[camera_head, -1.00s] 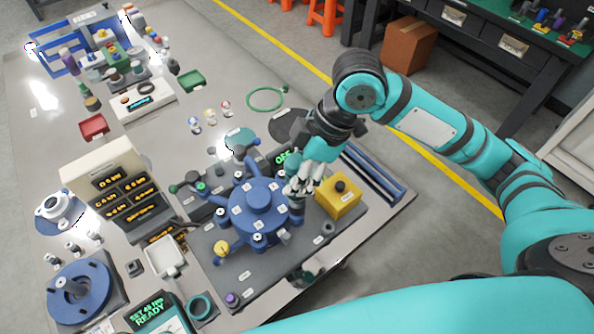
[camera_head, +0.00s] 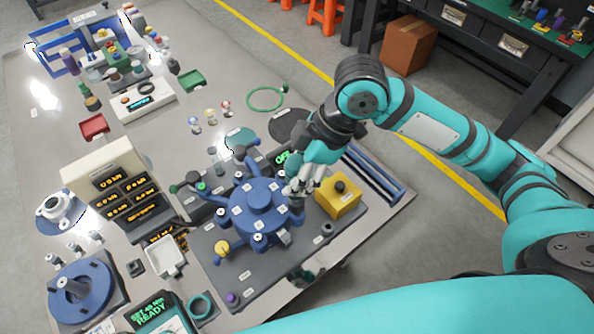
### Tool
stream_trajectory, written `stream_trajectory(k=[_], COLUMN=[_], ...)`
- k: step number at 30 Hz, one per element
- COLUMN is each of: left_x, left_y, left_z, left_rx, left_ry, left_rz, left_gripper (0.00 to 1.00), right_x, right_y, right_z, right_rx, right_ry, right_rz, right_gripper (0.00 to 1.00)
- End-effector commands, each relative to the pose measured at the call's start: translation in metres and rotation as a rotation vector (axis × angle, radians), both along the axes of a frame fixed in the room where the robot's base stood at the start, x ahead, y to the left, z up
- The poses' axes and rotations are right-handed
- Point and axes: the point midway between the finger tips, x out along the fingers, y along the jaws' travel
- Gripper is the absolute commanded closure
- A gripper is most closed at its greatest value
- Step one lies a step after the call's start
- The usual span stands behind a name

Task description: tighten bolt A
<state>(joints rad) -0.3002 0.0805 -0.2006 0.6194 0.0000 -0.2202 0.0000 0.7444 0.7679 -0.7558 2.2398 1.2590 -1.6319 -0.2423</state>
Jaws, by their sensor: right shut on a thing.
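The blue round flanged fixture (camera_head: 262,198) sits on a grey base plate (camera_head: 262,275) at the table's near middle. Small white labels and bolt heads ring its top; the labels are too small to read, so I cannot tell which bolt is A. My right gripper (camera_head: 301,190) is at the fixture's right edge, fingers pointing down, shut on a small grey part (camera_head: 296,203) mostly hidden by the fingers. I cannot tell whether this part touches a bolt. My left gripper is not in view.
A display reading "SET 40 Nm READY" (camera_head: 154,310) is at the front left. A panel of lit readouts (camera_head: 122,195) stands left of the fixture. Blue rails (camera_head: 375,178) lie at right.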

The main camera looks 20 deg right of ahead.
Motion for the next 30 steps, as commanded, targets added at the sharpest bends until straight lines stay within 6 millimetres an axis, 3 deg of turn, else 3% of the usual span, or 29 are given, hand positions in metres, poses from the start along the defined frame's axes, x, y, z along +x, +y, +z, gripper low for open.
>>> stream_trajectory(k=[30], left_x=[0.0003], left_y=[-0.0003], left_z=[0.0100], left_rx=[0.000], left_ry=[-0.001], left_rz=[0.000], left_gripper=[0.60], right_x=[-0.0011], right_y=[-0.0011], right_z=[0.0009], right_rx=[0.002], right_ry=[-0.003], right_rz=[0.000], right_gripper=[1.00])
